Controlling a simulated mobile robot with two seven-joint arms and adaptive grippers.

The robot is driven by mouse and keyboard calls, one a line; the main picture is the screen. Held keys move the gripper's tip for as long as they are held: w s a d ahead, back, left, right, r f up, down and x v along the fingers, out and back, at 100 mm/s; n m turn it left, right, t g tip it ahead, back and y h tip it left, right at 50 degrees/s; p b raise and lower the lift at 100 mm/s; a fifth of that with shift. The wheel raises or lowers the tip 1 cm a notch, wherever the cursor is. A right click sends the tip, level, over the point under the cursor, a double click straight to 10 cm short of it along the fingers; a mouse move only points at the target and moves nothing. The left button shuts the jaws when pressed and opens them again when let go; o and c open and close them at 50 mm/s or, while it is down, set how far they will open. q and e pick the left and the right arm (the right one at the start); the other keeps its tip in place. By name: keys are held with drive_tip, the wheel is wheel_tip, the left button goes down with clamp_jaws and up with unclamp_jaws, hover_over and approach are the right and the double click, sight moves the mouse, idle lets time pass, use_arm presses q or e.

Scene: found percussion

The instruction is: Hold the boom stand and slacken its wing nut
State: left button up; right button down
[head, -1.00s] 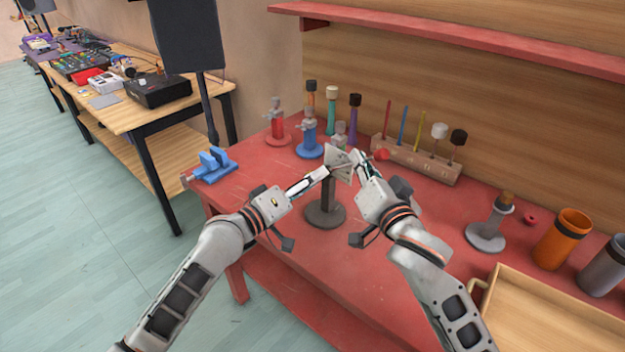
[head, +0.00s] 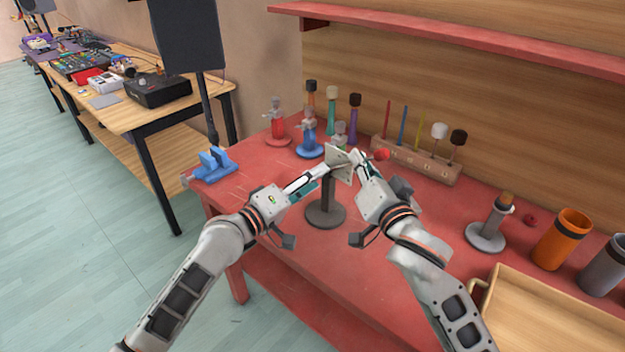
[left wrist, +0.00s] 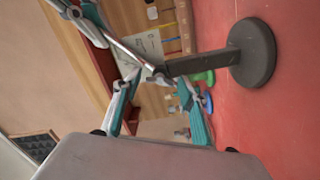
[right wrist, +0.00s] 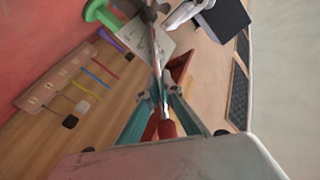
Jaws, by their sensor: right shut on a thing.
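The boom stand has a dark grey round base (head: 325,215) and an upright post on the red bench. A thin metal boom with a red end (head: 381,154) crosses its top; the red end also shows in the right wrist view (right wrist: 167,129). My right gripper (head: 357,162) is shut on the boom near that end. My left gripper (head: 324,173) is at the post's top. In the left wrist view its teal fingers (left wrist: 158,84) stand apart, one each side of the small dark clamp; I cannot clearly make out the wing nut or any contact. A pale square plate (head: 337,157) is beside the top.
Red (head: 278,138) and blue (head: 309,150) based stands are behind. A wooden rack (head: 415,163) of sticks and beaters is at the back. A blue vise (head: 212,164) is at left. Another grey stand (head: 486,236), an orange cup (head: 562,240) and a wooden tray (head: 480,295) are at right.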

idle(0.3)
use_arm(q)
drive_tip(key=v, duration=1.2)
use_arm(e)
drive_tip(key=c, duration=2.2)
unclamp_jaws()
drive_tip(key=shift+o, duration=0.2)
